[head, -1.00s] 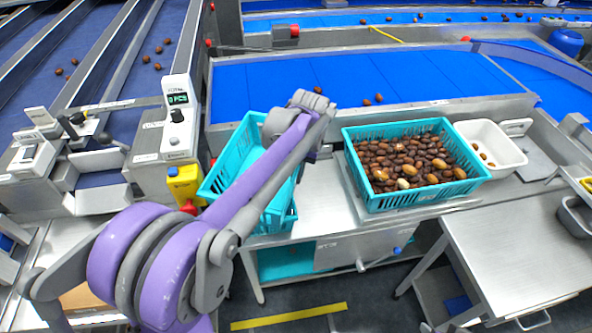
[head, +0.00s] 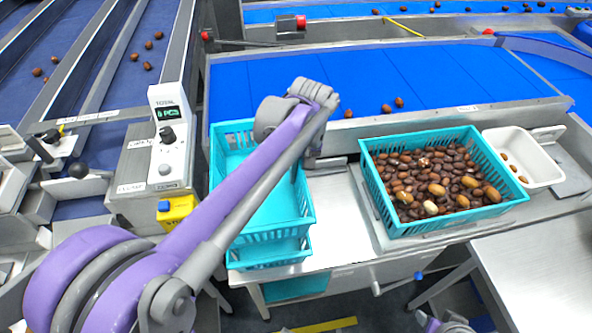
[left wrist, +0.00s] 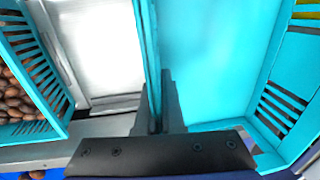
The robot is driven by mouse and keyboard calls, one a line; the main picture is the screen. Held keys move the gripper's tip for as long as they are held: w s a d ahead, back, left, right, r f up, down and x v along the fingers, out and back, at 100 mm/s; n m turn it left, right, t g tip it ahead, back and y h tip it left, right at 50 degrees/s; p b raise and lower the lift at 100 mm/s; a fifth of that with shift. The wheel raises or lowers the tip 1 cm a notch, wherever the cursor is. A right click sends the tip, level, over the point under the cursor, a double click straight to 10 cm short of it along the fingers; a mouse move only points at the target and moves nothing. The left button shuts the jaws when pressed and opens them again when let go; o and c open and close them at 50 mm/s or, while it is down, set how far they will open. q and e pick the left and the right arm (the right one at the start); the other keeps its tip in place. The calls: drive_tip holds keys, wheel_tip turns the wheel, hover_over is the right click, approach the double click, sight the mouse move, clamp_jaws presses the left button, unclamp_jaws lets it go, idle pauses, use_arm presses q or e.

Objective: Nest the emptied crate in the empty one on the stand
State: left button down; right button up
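The upper turquoise crate (head: 278,228) is empty. It sits level over a second turquoise crate (head: 270,256) on the stand, whose front wall shows just below it. A gap-like band separates the rims; I cannot tell whether the upper crate is fully seated. My left gripper (head: 308,162) is at the upper crate's right wall. In the left wrist view its dark fingers (left wrist: 160,108) lie on both sides of the turquoise crate wall (left wrist: 152,45) and appear shut on it.
A turquoise crate full of dates (head: 455,221) stands close to the right. A white tub (head: 523,158) with a few dates is beyond it. A blue belt (head: 380,80) runs behind. A counter box (head: 171,140) and a yellow part (head: 178,212) are at the left.

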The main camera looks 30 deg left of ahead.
use_arm(q)
drive_tip(key=shift+s+d+f+b, duration=0.1)
drive_tip(key=shift+f+b, duration=0.35)
drive_tip(key=shift+f, duration=0.1)
wheel_tip(320, 180, down, 3)
drive_tip(key=shift+f+b, duration=0.1)
drive_tip(key=shift+b, duration=1.05)
drive_tip(key=shift+f+b, duration=0.85)
drive_tip(key=shift+f, duration=0.6)
drive_tip(key=shift+s+d+f, duration=0.1)
drive_tip(key=shift+f, duration=0.25)
drive_tip(key=shift+s, duration=0.1)
